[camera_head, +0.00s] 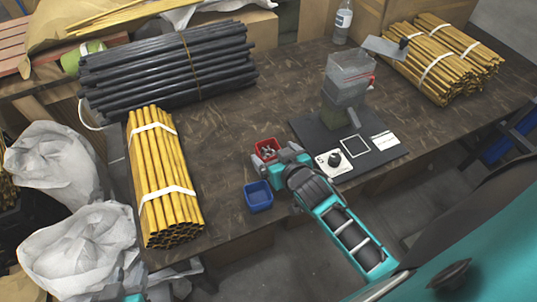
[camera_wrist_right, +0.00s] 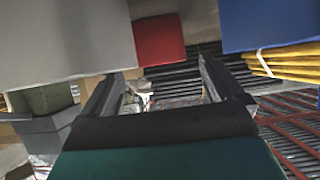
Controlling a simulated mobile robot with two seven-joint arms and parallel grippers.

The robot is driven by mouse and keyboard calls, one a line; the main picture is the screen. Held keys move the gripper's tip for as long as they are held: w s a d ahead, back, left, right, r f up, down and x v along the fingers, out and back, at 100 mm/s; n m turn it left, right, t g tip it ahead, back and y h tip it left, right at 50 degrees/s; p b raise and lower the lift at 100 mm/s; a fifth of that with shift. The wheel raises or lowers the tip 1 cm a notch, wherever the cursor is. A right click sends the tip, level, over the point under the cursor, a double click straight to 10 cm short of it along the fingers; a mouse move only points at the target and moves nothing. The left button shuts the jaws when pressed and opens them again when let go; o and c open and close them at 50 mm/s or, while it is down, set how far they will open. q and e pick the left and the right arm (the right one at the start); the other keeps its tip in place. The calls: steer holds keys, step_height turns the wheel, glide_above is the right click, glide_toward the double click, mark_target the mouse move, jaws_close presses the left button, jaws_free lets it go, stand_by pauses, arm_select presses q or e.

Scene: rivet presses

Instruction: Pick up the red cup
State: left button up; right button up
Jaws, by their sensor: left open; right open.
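The red cup (camera_head: 264,144) is a small square bin on the dark table, near its front edge. Grey shapes show over it, and I cannot tell if they are contents or my fingertips. My right gripper (camera_head: 272,158) is open, just in front of the red cup and partly covering it. In the right wrist view the red cup (camera_wrist_right: 160,40) lies ahead of the open, empty fingers (camera_wrist_right: 160,68), apart from them. For my left gripper (camera_head: 128,296), only a small teal and grey part shows at the bottom edge, far from the cup.
A blue cup (camera_head: 258,196) stands close in front of the right gripper; it also shows in the wrist view (camera_wrist_right: 270,22). A press (camera_head: 346,85) on a dark base stands to the right. Yellow rods (camera_head: 165,180) lie left, black rods (camera_head: 165,68) behind.

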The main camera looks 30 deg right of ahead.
mark_target(264, 145)
steer(key=b+x, duration=0.1)
steer(key=x, duration=0.3)
steer(key=shift+w+f, duration=0.25)
steer(key=shift+w, duration=0.1)
steer(key=shift+c, duration=0.4)
steer(key=c, duration=1)
steer(key=shift+o, duration=0.2)
